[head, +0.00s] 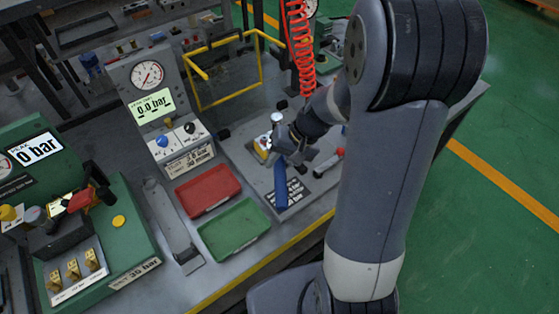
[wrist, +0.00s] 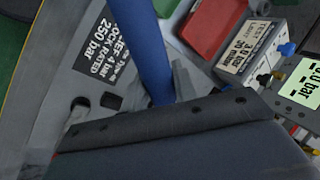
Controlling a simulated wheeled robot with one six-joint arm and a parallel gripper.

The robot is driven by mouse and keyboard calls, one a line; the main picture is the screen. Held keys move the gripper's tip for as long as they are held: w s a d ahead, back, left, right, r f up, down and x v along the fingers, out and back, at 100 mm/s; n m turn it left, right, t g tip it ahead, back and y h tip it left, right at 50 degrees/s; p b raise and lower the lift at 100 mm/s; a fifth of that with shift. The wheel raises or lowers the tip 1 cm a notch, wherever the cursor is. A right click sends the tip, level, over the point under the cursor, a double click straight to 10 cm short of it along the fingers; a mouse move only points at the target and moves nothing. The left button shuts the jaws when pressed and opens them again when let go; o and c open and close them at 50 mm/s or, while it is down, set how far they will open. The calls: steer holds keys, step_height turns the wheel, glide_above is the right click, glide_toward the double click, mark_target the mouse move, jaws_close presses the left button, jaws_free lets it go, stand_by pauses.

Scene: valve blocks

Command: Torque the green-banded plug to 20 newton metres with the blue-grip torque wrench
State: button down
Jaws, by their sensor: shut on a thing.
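The blue-grip torque wrench (head: 281,187) shows its blue handle in the head view, hanging down from my gripper (head: 288,153) over the grey plate at the bench's right. In the wrist view the blue grip (wrist: 148,48) runs from the top edge down to a grey finger of my gripper (wrist: 172,92). My gripper is shut on the wrench. The wrench's head is hidden by the gripper and arm. I cannot make out the green-banded plug in either view; whether the wrench touches a plug cannot be told.
A red tray (head: 208,190) and a green tray (head: 234,229) lie left of the wrench. A gauge stand (head: 150,95) reads 0.0 bar. A yellow frame (head: 225,75) and red coiled hose (head: 299,45) stand behind.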

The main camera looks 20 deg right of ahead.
steer(key=shift+f+b, duration=1.1)
steer(key=shift+f, duration=0.1)
steer(key=shift+w+a+m+t, duration=0.2)
steer(key=shift+a+m, duration=0.25)
steer(key=shift+a, duration=0.15)
steer(key=shift+w+a+m+t, duration=0.2)
steer(key=shift+a+m, duration=0.25)
steer(key=shift+a, duration=0.15)
steer(key=shift+w+a+m+t+h, duration=0.15)
steer(key=shift+w+a+m+t, duration=0.1)
steer(key=shift+a+m, duration=0.25)
steer(key=shift+w+a+m+t+h, duration=0.2)
steer(key=shift+a+m, duration=0.1)
steer(key=shift+a, duration=0.25)
steer(key=shift+s+d+n+g+b, duration=0.15)
steer(key=shift+d+n+g+b, duration=0.15)
steer(key=shift+d+b, duration=0.2)
steer(key=shift+s+d+n+b, duration=0.3)
steer(key=shift+s+d+n, duration=0.1)
steer(key=shift+d+n, duration=0.25)
steer(key=shift+r, duration=0.2)
